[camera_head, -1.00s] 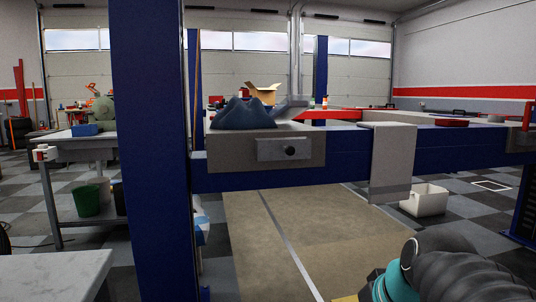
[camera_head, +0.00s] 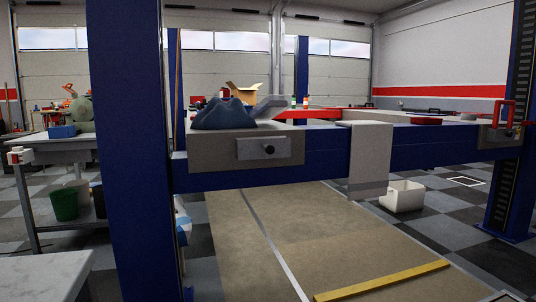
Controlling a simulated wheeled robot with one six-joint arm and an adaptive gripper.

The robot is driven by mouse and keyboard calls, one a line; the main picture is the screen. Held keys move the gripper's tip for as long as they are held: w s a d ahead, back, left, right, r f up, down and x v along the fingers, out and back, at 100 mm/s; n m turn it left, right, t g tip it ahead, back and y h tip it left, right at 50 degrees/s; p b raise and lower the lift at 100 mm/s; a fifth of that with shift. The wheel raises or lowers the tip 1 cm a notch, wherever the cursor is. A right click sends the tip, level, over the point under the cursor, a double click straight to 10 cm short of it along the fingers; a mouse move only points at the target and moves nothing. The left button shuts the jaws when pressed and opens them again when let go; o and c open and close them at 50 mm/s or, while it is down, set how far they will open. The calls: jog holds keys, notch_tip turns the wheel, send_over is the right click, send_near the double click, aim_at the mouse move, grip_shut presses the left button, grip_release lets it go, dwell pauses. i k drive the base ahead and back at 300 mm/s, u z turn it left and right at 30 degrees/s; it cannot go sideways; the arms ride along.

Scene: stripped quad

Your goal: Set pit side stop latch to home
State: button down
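A grey plate (camera_head: 250,154) with a round black knob (camera_head: 269,149) sits on the near face of the blue lift beam (camera_head: 325,158), left of centre. A red handle (camera_head: 505,114) stands upright over a similar small plate with a dark knob (camera_head: 508,134) at the beam's right end, by the right post. I cannot tell which of these is the pit side stop latch. My gripper is not in view.
A blue post (camera_head: 132,150) stands close at left, and another blue post (camera_head: 512,190) at right. A yellow strip (camera_head: 382,282) crosses the tan floor panel (camera_head: 300,235). A white bin (camera_head: 403,196) stands on the floor.

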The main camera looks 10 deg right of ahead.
aim_at(269, 149)
jog(key=k, duration=0.95)
jog(key=u, duration=0.55)
jog(key=i, duration=1.5)
jog(key=z, duration=0.9)
